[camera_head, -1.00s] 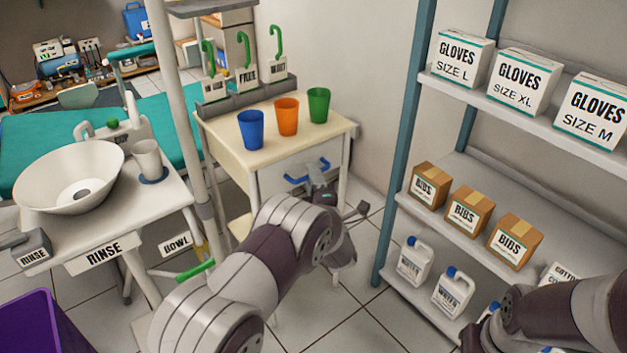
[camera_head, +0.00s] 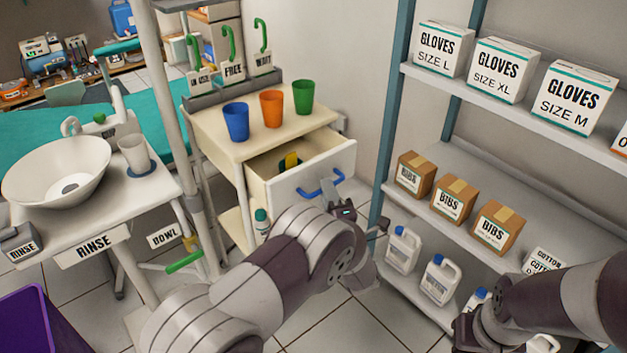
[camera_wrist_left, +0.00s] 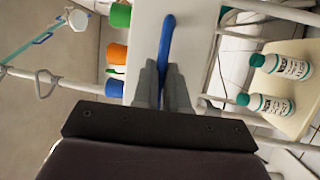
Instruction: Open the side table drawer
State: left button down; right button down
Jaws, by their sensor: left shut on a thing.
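The side table (camera_head: 222,135) stands left of the shelf rack, and its drawer (camera_head: 312,176) is pulled out, showing the inside with a yellow and dark item (camera_head: 290,161) in it. The drawer has a blue handle (camera_head: 322,185) on its white front. My left gripper (camera_head: 328,192) is at the handle. In the left wrist view my left gripper (camera_wrist_left: 163,85) is shut on the blue handle (camera_wrist_left: 167,45), its fingers on either side of the bar. My right arm (camera_head: 555,310) shows at the lower right; I cannot make out its fingertips.
Blue (camera_head: 236,121), orange (camera_head: 271,108) and green (camera_head: 303,97) cups stand on the tabletop. A bottle (camera_head: 261,224) stands on the table's lower shelf. The shelf rack (camera_head: 398,100) with boxes and jugs is close on the right. The rinse stand (camera_head: 150,193) is on the left.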

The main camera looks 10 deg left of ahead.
pick_arm(q)
jog(key=s+d, duration=0.3)
jog(key=d, duration=0.1)
jog(key=shift+s+d, duration=0.4)
jog(key=c, duration=1.2)
grip_release()
jog(key=p+v, duration=0.2)
jog(key=v, duration=1)
jog(key=shift+s+d+f, duration=0.1)
jog(key=shift+s+d, duration=0.1)
jog(key=shift+s, duration=0.05)
